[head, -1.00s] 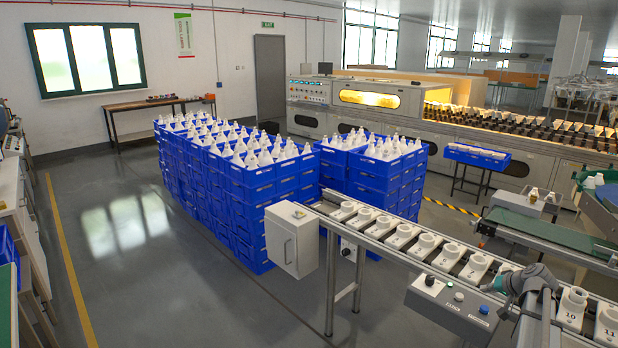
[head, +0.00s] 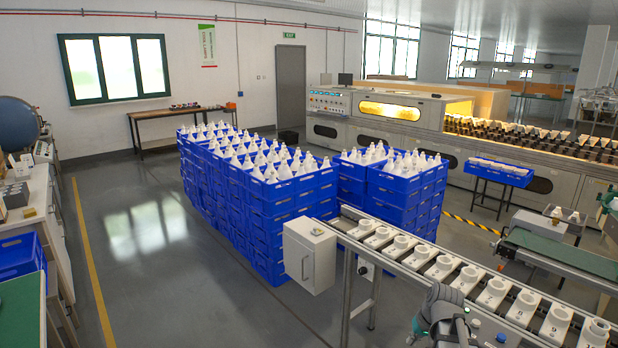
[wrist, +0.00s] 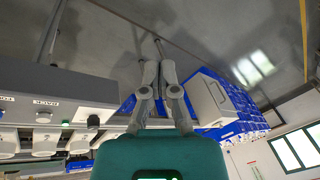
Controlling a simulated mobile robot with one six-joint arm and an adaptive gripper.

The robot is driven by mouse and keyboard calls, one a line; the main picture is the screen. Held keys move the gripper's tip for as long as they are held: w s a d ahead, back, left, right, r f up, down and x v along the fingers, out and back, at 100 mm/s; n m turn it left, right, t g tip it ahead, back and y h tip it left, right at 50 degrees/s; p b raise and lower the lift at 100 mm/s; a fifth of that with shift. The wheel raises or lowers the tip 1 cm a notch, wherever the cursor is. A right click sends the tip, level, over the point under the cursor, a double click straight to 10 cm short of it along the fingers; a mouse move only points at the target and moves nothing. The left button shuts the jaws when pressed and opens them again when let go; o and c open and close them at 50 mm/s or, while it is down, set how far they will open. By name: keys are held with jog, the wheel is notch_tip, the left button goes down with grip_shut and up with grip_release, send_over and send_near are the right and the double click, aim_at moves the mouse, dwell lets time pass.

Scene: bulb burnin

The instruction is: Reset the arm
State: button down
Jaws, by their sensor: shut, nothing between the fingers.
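My gripper (wrist: 158,70) shows in the wrist view beyond its teal body. Its two grey fingers meet at the tips with nothing between them. Below them the floor, a pale box (wrist: 212,100) and the blue crates (wrist: 204,83) show. In the head view, part of my dark grey and teal arm (head: 440,308) stands at the bottom edge, in front of the conveyor (head: 400,250). The fingers cannot be made out there.
The conveyor carries several white numbered holders (head: 440,266). Blue crate stacks (head: 255,220) full of white bulbs stand behind. A workbench (head: 28,215) is at the left. The floor (head: 150,270) between is open.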

jog(key=s+a+r+n+g+h+p, duration=0.1)
jog(key=s+a+r+g+h+p, duration=0.1)
jog(key=s+a, duration=0.8)
jog(key=shift+a+r+n+p, duration=0.2)
jog(key=shift+a+n+p, duration=0.2)
jog(key=shift+a, duration=0.35)
jog(key=shift+w, duration=0.1)
dwell(1.9)
jog(key=m+t+y+b, duration=0.2)
jog(key=m+t+b, duration=0.35)
jog(key=t, duration=0.25)
send_over(503, 337)
jog(key=shift+r+p, duration=0.35)
jog(key=shift+r, duration=0.05)
jog(key=shift+f, duration=0.15)
notch_tip(503, 337, down, 8)
jog(key=b, duration=0.8)
jog(key=shift+f+b, duration=0.25)
jog(key=shift+b, duration=0.15)
